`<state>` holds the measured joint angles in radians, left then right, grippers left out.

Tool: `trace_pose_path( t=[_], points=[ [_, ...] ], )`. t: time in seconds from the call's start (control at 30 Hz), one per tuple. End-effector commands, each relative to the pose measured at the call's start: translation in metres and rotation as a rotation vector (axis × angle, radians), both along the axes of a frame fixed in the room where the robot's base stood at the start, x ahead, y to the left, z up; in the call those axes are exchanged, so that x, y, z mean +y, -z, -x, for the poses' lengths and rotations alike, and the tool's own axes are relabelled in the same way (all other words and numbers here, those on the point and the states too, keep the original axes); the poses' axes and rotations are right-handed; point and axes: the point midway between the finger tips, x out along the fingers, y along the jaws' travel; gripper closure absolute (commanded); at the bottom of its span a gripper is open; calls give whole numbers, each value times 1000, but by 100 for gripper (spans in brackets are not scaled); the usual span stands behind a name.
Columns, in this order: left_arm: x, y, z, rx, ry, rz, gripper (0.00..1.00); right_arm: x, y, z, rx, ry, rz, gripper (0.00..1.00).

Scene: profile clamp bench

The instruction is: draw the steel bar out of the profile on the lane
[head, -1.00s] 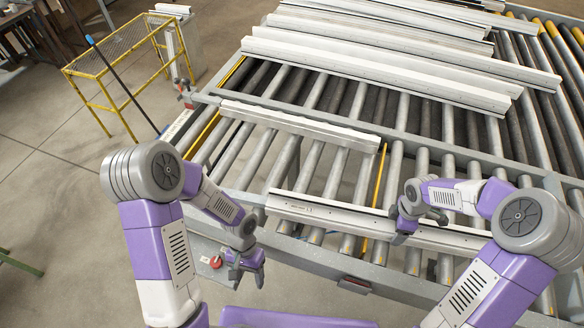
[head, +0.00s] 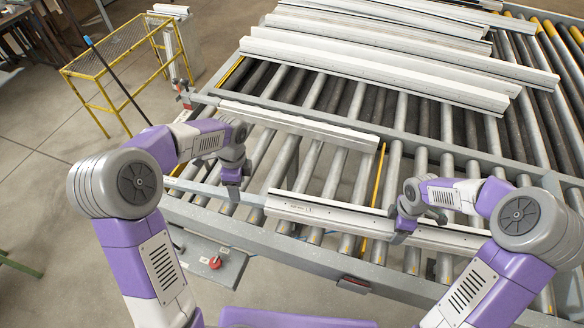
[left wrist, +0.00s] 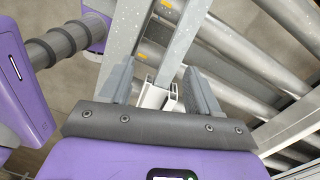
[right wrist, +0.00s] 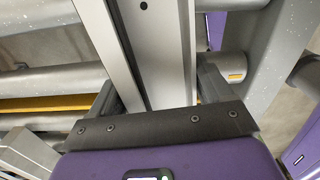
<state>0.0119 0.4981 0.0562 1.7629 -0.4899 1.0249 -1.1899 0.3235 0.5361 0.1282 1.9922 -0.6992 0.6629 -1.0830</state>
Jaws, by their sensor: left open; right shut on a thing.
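The white profile (head: 325,215) lies across the rollers of the near lane. The grey steel bar (head: 200,188) extends from its left end over the rollers. In the left wrist view the speckled bar (left wrist: 184,38) leads up from the profile's open end (left wrist: 155,96). My left gripper (head: 233,190) is open at the bar near that end. In the left wrist view its fingers (left wrist: 160,85) stand on either side of the profile's end, and contact cannot be told. My right gripper (head: 403,232) is shut on the profile further right, which shows between its fingers (right wrist: 155,85).
Another white profile (head: 300,124) lies behind on the rollers. Several profiles (head: 380,70) lie on the far rollers. The grey lane rail (head: 245,236) runs along the near side. A red button (head: 215,262) sits on a panel in front. A yellow frame (head: 125,55) stands at left.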

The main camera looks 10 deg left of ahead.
Motion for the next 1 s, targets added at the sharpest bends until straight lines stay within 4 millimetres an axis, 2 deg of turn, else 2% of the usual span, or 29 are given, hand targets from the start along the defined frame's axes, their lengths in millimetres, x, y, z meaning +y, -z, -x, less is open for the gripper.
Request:
trace_pose_path(
  t=[0.2, 0.67, 0.87, 1.0],
  points=[
    [-1, -14, -21, -53, 150, 41, 38, 0, -1, -2, -5, 2, 0, 97],
    [-1, -15, -24, -60, 179, 47, 38, 0, -1, -2, -6, 2, 0, 97],
    [-1, 3, -24, -58, 179, 46, 38, 0, -1, -2, -6, 2, 0, 97],
    [-1, 29, -23, -56, 178, 47, 38, 0, -2, -2, -6, 2, 0, 97]
  ],
)
